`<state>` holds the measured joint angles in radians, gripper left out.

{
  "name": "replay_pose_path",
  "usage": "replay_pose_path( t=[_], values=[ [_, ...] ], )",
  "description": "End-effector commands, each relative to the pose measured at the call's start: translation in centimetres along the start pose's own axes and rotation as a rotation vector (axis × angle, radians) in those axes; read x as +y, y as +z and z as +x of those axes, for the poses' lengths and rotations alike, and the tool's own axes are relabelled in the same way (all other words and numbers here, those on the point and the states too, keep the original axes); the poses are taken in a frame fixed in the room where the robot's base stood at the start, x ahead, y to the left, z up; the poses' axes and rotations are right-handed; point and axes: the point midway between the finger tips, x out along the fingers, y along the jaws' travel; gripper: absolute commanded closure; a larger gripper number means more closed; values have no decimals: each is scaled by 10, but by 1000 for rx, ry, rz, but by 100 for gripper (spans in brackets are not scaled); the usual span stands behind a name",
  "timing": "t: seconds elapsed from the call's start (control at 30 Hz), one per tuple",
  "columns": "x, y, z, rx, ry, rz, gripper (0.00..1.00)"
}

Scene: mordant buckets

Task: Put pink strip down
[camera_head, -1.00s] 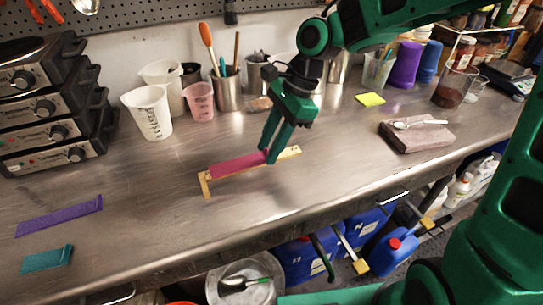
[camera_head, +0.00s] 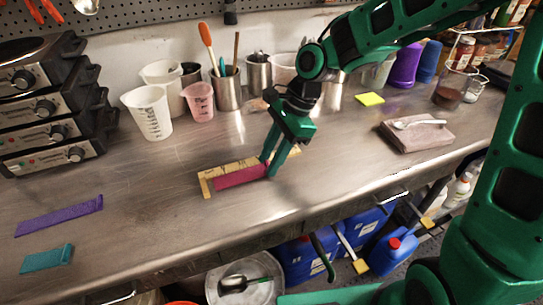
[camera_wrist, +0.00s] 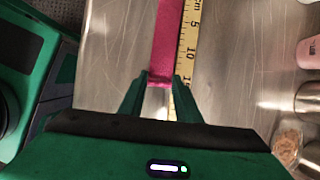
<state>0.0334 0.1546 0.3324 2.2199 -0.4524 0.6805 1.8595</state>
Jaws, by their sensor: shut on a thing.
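The pink strip (camera_head: 241,177) lies along the front side of a yellow wooden ruler (camera_head: 231,168) with a short crosspiece at its left end. My gripper (camera_head: 271,170) is shut on the right end of the strip. In the wrist view the strip (camera_wrist: 164,45) runs away from between the fingertips (camera_wrist: 159,82), with the ruler (camera_wrist: 189,40) just to its right. The strip looks low, at or close to the bench top; I cannot tell whether it touches. The fingers hide part of the ruler's right portion.
A purple strip (camera_head: 60,216) and a teal strip (camera_head: 46,259) lie on the steel bench (camera_head: 150,225) at left. Measuring beakers (camera_head: 150,112) and utensil pots stand behind. A folded cloth (camera_head: 417,135) with a spoon lies at right. The bench's front edge is near.

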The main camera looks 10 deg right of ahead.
Motion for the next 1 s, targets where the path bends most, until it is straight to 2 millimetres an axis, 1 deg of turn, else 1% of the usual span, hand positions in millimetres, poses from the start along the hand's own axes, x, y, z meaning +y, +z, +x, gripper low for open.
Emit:
replay_pose_path(
  t=[0.03,0.27,0.3,0.33,0.37,1.0],
  values=[
    [2,-2,4,0,6,4,94],
    [3,-5,9,1,11,7,94],
    [4,-5,9,1,13,8,60],
    [4,-5,10,1,14,8,53],
    [4,-6,10,1,15,9,51],
    [-8,-12,16,-3,24,14,51]
  ],
)
